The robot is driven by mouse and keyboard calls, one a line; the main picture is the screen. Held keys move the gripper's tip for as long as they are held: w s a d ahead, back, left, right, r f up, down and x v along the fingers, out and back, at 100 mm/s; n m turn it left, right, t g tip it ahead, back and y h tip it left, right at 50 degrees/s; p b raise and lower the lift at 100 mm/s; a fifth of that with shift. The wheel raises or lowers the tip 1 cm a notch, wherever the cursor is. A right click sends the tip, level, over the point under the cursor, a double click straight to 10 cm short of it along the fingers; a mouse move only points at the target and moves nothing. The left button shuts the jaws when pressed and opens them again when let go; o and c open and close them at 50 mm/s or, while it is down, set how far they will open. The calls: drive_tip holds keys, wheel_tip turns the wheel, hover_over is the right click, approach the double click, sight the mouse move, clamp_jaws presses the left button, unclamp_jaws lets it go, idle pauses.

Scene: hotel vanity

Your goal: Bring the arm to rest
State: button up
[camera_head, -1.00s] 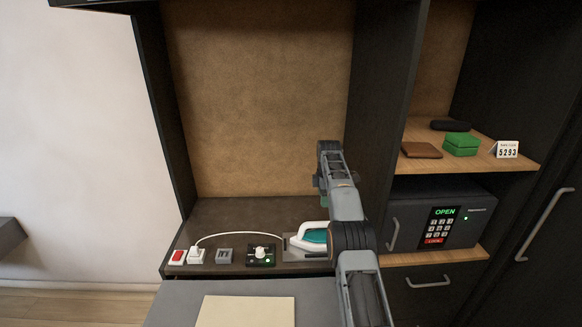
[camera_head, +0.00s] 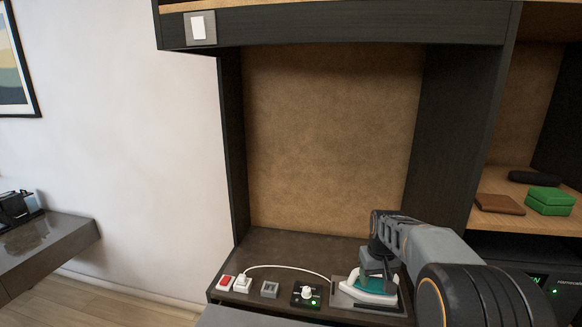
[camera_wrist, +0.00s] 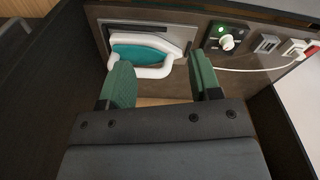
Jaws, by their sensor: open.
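My gripper (camera_wrist: 162,88) is open and empty in the wrist view, its two green-padded fingers spread wide. A white and teal iron (camera_wrist: 142,50) lies beyond the fingertips, apart from them as far as I can tell. In the head view my arm reaches in from the lower right over the counter. The iron (camera_head: 372,286) sits on a grey plate (camera_head: 352,302) there, partly hidden behind my arm's end. The fingertips are not clearly seen in the head view.
A red switch (camera_head: 226,283), a white plug (camera_head: 242,284), a grey switch (camera_head: 269,289) and a dial box (camera_head: 306,294) line the counter (camera_head: 280,250). A white cord (camera_head: 290,268) runs over it. A dark side wall (camera_head: 455,120) stands close right. A shelf at right holds a green box (camera_head: 548,201) and brown wallet (camera_head: 500,204).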

drive_tip(key=s+a+r+t, duration=0.2)
drive_tip(key=s+a, duration=0.1)
drive_tip(key=s, duration=0.8)
drive_tip(key=s+a+r+m+t, duration=0.1)
drive_tip(key=s+a+r+t, duration=0.1)
drive_tip(key=s, duration=0.8)
drive_tip(key=shift+s+a+r+b, duration=0.4)
drive_tip(key=shift+a+b, duration=0.05)
drive_tip(key=shift+a, duration=0.15)
drive_tip(key=shift+c, duration=0.4)
idle(0.5)
